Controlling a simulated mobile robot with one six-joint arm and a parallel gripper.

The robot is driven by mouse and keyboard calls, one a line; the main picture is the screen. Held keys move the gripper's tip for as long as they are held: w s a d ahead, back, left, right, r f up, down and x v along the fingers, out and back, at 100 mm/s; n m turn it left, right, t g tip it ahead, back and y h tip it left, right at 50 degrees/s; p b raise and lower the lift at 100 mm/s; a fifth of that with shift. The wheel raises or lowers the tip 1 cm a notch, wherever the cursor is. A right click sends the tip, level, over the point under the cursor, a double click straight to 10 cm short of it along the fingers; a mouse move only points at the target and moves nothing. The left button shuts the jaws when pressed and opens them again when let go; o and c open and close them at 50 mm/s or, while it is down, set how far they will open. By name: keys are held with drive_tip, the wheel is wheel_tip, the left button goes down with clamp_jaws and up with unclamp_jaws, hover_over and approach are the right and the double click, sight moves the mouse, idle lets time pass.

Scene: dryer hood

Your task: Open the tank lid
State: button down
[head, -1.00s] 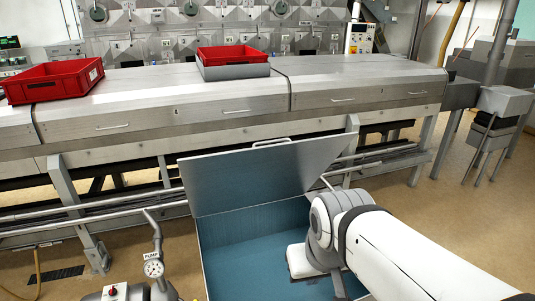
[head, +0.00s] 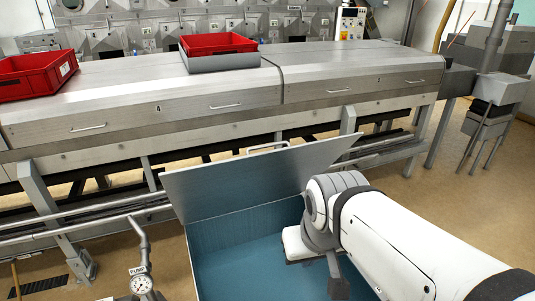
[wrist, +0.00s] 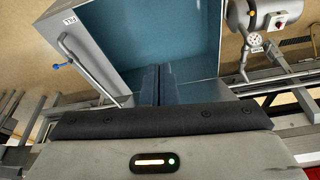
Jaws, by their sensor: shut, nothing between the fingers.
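The tank lid (head: 250,183) is a grey metal panel raised at the back of the tank, tilted, with its handle (head: 267,147) showing at its top edge. The blue-walled tank (head: 235,265) stands open below it; its interior also shows in the wrist view (wrist: 115,40). My gripper (wrist: 158,72) is shut and empty in the wrist view, its fingers seen against the tank's blue interior. In the head view my arm reaches over the tank's right side and the fingertips cannot be made out. Whether they touch the lid cannot be told.
A long steel bench (head: 200,95) with two red crates (head: 220,43) stands behind the lid. A pump gauge (head: 141,284) and pipe stand left of the tank. Floor is open at the right.

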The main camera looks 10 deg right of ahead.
drive_tip(key=w+d+f+m+t+h+b, duration=0.1)
drive_tip(key=w+d+f+m+t+b, duration=0.2)
drive_tip(key=w, duration=0.4)
drive_tip(key=w+f+m+t+b, duration=0.25)
drive_tip(key=w+f+b, duration=0.2)
drive_tip(key=w, duration=0.25)
drive_tip(key=m+t+y+b, duration=0.6)
drive_tip(key=m+t+b, duration=0.5)
drive_tip(key=t+b, duration=0.5)
approach(275, 154)
drive_tip(key=shift+n+g, duration=0.25)
drive_tip(key=shift+n, duration=0.1)
drive_tip(key=p+x, duration=0.3)
drive_tip(key=x, duration=0.3)
drive_tip(key=shift+w+a+r, duration=0.1)
drive_tip(key=shift+w+r, duration=0.15)
drive_tip(key=shift+w, duration=0.05)
